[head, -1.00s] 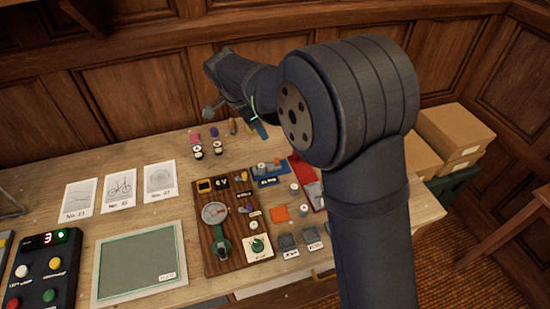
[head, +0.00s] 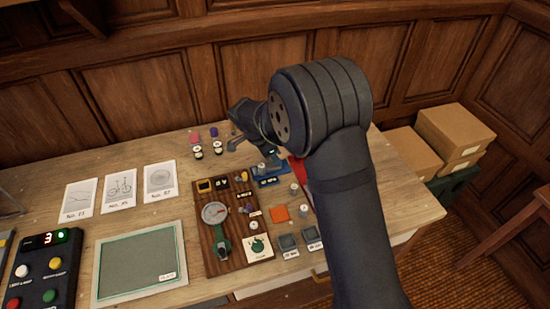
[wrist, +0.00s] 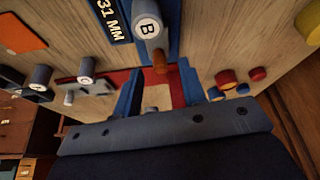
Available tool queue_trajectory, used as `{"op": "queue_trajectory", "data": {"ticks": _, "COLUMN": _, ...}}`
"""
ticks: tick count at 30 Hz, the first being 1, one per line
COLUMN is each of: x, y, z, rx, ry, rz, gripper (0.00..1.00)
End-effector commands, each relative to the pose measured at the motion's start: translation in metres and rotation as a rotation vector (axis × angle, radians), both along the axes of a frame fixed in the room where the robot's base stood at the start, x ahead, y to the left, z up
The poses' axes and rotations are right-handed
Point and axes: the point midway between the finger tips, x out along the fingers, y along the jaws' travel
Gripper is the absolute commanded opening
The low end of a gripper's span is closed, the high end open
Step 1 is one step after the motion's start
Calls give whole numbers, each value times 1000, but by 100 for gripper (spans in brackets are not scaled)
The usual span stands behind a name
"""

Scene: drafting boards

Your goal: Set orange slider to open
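I cannot make out for certain which part is the orange slider. In the wrist view a small orange-brown knob (wrist: 160,62) shows just below a grey cylinder marked B (wrist: 147,27), by a blue fixture labelled 31 MM (wrist: 112,20). The blue fixture also shows in the head view (head: 268,181), behind the wooden control board (head: 215,262). My gripper (wrist: 162,76) has its two blue fingers apart with nothing held between them. The knob lies near the gap between the fingertips. In the head view my gripper is small and partly hidden by my arm.
The wooden board carries a round gauge (head: 214,213) and several small controls. A green-framed panel (head: 140,262) and three cards lie left. Cardboard boxes (head: 455,132) stand at right.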

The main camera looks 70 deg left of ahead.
Motion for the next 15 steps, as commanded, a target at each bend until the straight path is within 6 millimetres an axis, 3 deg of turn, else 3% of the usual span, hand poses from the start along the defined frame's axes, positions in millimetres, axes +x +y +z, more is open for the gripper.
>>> {"op": "queue_trajectory", "data": {"ticks": 6, "x": 7, "y": 1, "z": -17, "rx": -1, "ry": 0, "rz": 0, "gripper": 38}}
{"op": "queue_trajectory", "data": {"ticks": 15, "x": 8, "y": 1, "z": -19, "rx": 0, "ry": 0, "rz": 0, "gripper": 38}}
